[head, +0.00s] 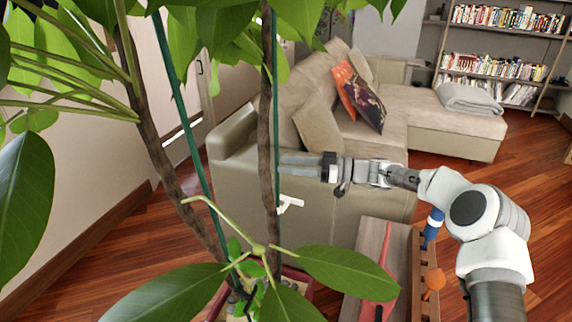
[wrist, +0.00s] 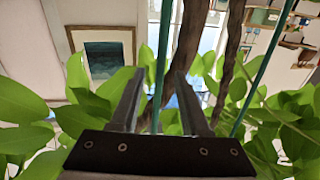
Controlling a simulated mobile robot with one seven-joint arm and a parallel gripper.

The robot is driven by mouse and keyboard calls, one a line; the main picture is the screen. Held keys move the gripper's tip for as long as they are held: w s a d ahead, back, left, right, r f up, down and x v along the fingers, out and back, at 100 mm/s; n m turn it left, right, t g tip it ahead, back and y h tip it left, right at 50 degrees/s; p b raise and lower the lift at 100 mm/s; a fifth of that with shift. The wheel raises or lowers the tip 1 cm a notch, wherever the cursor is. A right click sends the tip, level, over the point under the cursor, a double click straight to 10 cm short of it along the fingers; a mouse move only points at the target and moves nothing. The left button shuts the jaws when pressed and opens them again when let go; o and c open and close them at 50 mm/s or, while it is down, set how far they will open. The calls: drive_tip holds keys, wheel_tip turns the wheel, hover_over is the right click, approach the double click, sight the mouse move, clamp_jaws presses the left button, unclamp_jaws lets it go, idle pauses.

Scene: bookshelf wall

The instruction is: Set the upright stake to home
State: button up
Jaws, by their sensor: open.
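The upright stake (head: 275,95) is a thin dark-green rod standing nearly vertical beside a brown plant trunk (head: 264,130) in the head view. A second green stake (head: 182,95) leans to the left of it. My gripper (head: 281,166) comes in from the right, level, with its fingertips at the upright stake. It is open and empty. In the wrist view a green stake (wrist: 161,65), which looks like the upright one, shows in the gap between the fingers (wrist: 160,75). I cannot tell whether it is between the tips or just beyond them. The other stake (wrist: 262,70) slants at right.
Large leaves (head: 335,270) crowd the plant and hide part of the stake's foot and the pot (head: 297,272). A beige sofa (head: 330,205) stands behind. A wooden tool tray (head: 415,285) lies at lower right. A small white piece (head: 290,204) sits beside the stake.

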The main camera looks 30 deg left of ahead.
drive_tip(key=shift+s+a, duration=0.2)
drive_tip(key=shift+a, duration=0.4)
clamp_jaws()
idle(1.1)
